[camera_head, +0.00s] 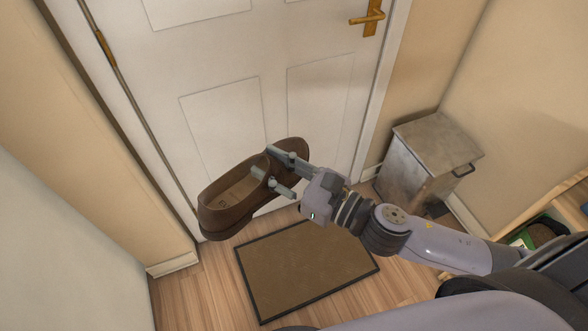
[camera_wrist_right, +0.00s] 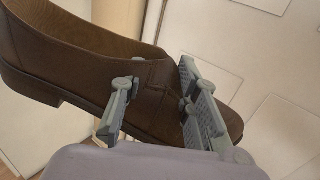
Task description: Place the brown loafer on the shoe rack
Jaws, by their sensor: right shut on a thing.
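The brown loafer (camera_head: 226,207) is in the air in front of the white door in the head view. My right gripper (camera_head: 271,172) is shut on the loafer around its middle to front part, with one finger at the opening. The right wrist view also shows the loafer (camera_wrist_right: 62,60), with the right gripper's fingers (camera_wrist_right: 150,108) on it and the heel toward the left. Part of a wooden shelf unit (camera_head: 565,205) shows at the right edge; I cannot tell for sure that it is the shoe rack. My left gripper is not in view.
A brown doormat (camera_head: 305,268) with a dark border lies on the wooden floor below the loafer. A grey metal bin (camera_head: 425,165) stands in the right corner. The door (camera_head: 225,60) and the left wall (camera_head: 60,120) are close behind and beside the loafer.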

